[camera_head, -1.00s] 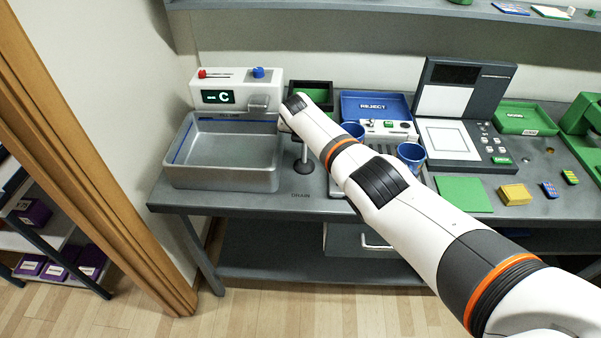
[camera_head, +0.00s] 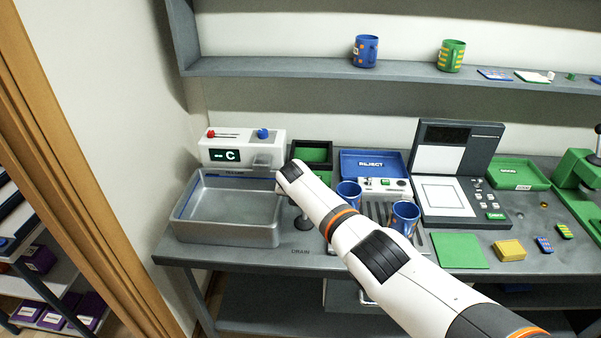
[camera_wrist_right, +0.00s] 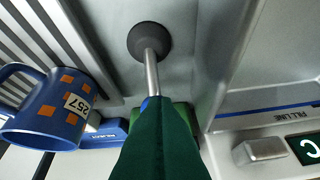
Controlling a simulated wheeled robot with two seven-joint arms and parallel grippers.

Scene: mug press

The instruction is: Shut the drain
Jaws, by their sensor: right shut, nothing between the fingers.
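The drain fitting (camera_head: 303,222) stands on the counter just right of the grey sink basin (camera_head: 225,236), behind the DRAIN label. It has a dark round base and a thin metal stem. In the right wrist view the dark base (camera_wrist_right: 150,40) and stem (camera_wrist_right: 151,74) show clearly, the stem running toward my fingers. My right gripper (camera_wrist_right: 152,108) is shut and empty, its dark green fingers at the stem's near end. A small blue bit shows there; I cannot tell whether they touch. In the head view my right wrist hides the gripper and the stem's top. My left gripper is out of view.
The white dispenser with a display (camera_head: 243,148) stands behind the basin. A blue mug (camera_wrist_right: 47,108) is close left in the wrist view, beside a slatted rack (camera_wrist_right: 45,40). Two mugs stand around the rack in the head view. A wooden post (camera_head: 90,180) is at left.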

